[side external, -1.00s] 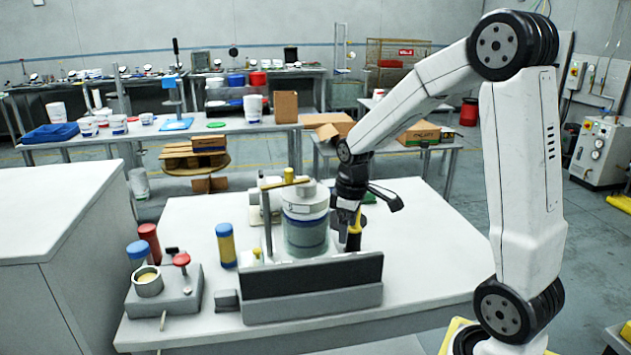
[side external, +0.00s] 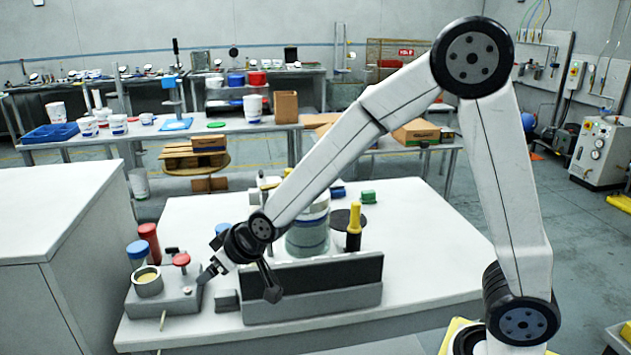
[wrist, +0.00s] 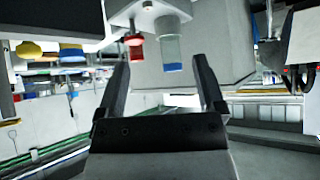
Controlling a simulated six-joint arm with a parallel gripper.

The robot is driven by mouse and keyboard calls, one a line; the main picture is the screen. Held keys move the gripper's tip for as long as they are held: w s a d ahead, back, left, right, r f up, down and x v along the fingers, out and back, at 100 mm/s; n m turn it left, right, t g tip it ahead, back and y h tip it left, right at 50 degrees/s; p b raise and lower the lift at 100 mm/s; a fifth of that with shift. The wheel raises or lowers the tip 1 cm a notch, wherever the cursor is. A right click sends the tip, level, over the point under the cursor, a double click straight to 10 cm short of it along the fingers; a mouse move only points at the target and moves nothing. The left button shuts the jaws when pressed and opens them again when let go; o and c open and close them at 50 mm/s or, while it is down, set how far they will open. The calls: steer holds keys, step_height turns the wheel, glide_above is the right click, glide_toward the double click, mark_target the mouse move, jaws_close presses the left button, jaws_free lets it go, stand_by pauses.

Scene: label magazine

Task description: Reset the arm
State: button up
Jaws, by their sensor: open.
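My gripper (side external: 208,272) is low at the front left of the white table, close to the grey block with the metal cup. Its jaws are open and empty in the wrist view (wrist: 160,72). A clear drum with a blue band (side external: 307,238) stands behind the dark panel, partly hidden by my forearm. A yellow-handled tool (side external: 354,228) stands upright to the right of the drum, apart from my gripper.
The grey block (side external: 180,303) carries a metal cup (side external: 148,282) and a red knob. A red bottle (side external: 149,240) and a blue-capped bottle (side external: 222,229) stand behind. The dark panel (side external: 335,276) edges the front. The table's right side (side external: 430,250) is clear.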

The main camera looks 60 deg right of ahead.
steer(key=s+a+f+m+g, duration=0.1)
steer(key=s+a+f+m, duration=0.1)
steer(key=s+f, duration=0.15)
steer(key=s+d+f+g+h, duration=0.1)
steer(key=s+d+g, duration=0.4)
steer(key=s+d, duration=0.7)
steer(key=s, duration=0.3)
steer(key=shift+d+h, duration=0.35)
steer(key=shift+h, duration=0.05)
